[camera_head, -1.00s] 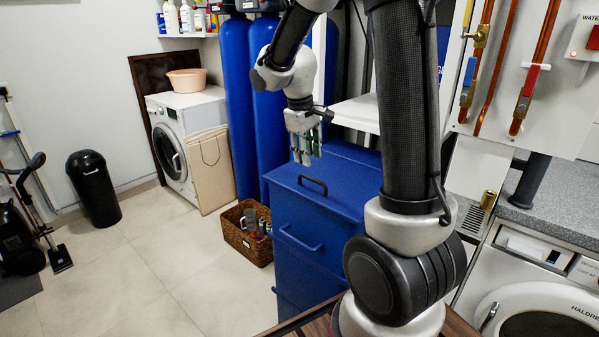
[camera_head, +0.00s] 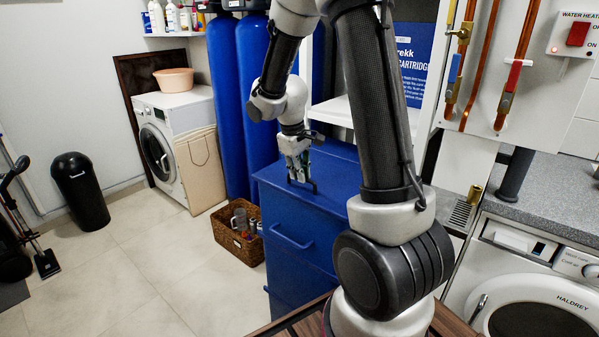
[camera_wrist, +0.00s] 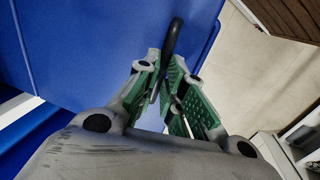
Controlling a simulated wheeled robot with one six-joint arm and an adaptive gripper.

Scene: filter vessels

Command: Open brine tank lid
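The blue brine tank (camera_head: 300,250) stands in the middle of the head view. Its flat blue lid (camera_head: 335,172) is closed and has a black arched handle (camera_head: 313,186) on top. My gripper (camera_head: 298,176) points down at this handle. In the wrist view, the handle (camera_wrist: 174,38) runs up between the green-padded fingertips of my gripper (camera_wrist: 165,66). The fingers look parted, one on each side of the bar. Whether either pad touches it cannot be told. My arm hides the right part of the tank.
Tall blue cylinders (camera_head: 224,110) and a white shelf-like panel (camera_head: 335,112) stand close behind the tank. A wicker basket (camera_head: 236,243) sits on the floor to its left. A washing machine (camera_head: 540,305) and grey counter (camera_head: 560,210) are at right.

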